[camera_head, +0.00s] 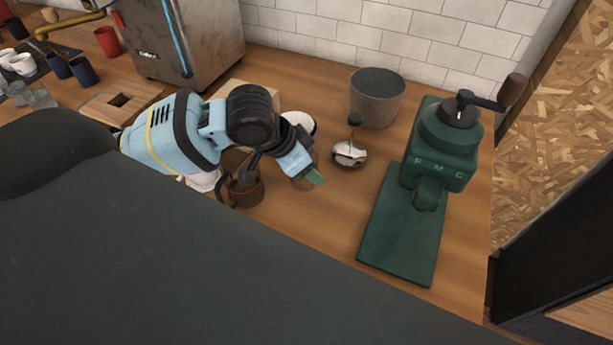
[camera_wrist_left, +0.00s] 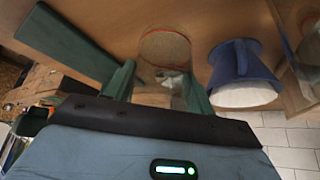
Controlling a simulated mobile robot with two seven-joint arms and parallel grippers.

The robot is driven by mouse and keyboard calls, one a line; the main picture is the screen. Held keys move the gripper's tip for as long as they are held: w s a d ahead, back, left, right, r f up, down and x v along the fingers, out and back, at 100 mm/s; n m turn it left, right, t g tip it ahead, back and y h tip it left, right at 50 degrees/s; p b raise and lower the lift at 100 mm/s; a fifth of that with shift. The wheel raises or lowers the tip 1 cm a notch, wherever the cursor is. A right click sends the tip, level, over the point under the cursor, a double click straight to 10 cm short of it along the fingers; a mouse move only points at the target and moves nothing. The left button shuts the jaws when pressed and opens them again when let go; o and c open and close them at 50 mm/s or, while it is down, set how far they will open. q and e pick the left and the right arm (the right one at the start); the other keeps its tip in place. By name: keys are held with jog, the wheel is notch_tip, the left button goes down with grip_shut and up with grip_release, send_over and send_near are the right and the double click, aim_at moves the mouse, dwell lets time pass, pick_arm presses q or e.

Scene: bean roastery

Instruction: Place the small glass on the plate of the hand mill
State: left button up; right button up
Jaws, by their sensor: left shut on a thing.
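The green hand mill (camera_head: 442,150) stands at the right of the counter. Its flat green plate (camera_head: 400,230) extends toward the front and is bare. A green slab that looks like this plate also shows in the left wrist view (camera_wrist_left: 65,45). My left gripper (camera_head: 312,180) is left of the plate, apart from it, above the wooden counter. In the left wrist view its green fingers are shut on the small clear glass (camera_wrist_left: 164,50), whose round rim shows between them. In the head view the glass is mostly hidden by the gripper. My right gripper is not in view.
A metal tool with a dark knob (camera_head: 349,152) and a grey canister (camera_head: 377,97) stand behind the gripper. A brown jug (camera_head: 246,190) is close to its left. A blue dripper (camera_wrist_left: 238,70) shows in the wrist view. Counter between gripper and plate is clear.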

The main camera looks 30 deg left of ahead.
pick_arm(q)
jog(key=shift+f, duration=2.45)
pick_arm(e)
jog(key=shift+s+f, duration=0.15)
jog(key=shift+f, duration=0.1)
pick_arm(q)
jog(key=shift+f, duration=0.1)
jog(key=o, duration=1)
jog(key=shift+o, duration=0.2)
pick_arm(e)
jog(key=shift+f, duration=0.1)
pick_arm(q)
jog(key=v, duration=1.2)
jog(key=shift+p, duration=0.35)
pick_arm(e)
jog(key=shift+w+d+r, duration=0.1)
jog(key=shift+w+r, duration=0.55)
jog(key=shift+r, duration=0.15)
